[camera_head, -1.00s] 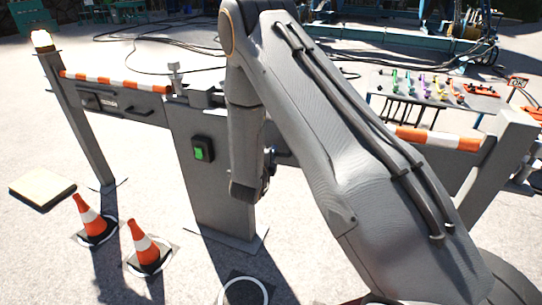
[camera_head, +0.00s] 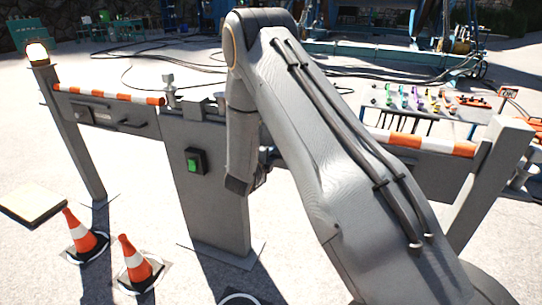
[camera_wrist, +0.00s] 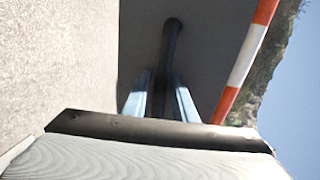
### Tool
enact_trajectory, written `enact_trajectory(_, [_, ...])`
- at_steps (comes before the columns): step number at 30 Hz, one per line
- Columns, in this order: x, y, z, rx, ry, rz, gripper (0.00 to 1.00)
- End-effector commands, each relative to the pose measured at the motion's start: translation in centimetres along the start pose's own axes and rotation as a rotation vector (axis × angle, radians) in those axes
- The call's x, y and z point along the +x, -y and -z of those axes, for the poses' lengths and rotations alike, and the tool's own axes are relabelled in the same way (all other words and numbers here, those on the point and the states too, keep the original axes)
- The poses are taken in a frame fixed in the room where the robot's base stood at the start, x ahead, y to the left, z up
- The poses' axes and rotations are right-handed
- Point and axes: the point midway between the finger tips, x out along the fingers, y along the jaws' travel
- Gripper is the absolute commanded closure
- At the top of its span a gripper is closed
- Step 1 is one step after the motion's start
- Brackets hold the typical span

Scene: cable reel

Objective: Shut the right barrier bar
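The right barrier bar (camera_head: 458,149), striped orange and white, lies roughly level on a grey panel that reaches to the right post (camera_head: 490,180). My arm hides its left part. Its stripes also run along the right of the wrist view (camera_wrist: 245,70). In that view my gripper (camera_wrist: 162,102) has its two fingers apart. A dark rod-like handle (camera_wrist: 172,45) on the grey panel lies in line with the gap between them. I cannot tell whether the fingers touch it. In the head view my forearm mostly hides the gripper, near the middle post.
The middle post (camera_head: 215,205) carries a green button (camera_head: 194,163). The left barrier bar (camera_head: 110,95) lies level. Two traffic cones (camera_head: 84,237) and a pale slab (camera_head: 33,203) are at lower left. A table with colored items (camera_head: 420,100) stands behind the right bar.

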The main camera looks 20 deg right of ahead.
Motion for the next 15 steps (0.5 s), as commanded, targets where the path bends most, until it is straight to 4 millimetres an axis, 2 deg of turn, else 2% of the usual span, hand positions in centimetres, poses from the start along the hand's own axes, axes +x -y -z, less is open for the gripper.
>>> enact_trajectory(1, [0.1, 0.6, -0.1, 0.007, -0.002, 0.010, 0.67])
enact_trajectory(8, [-0.4, 0.6, -0.3, 0.007, 0.002, 0.011, 0.67])
enact_trajectory(15, [-4.1, 0.2, -0.4, 0.003, 0.005, 0.005, 0.67])
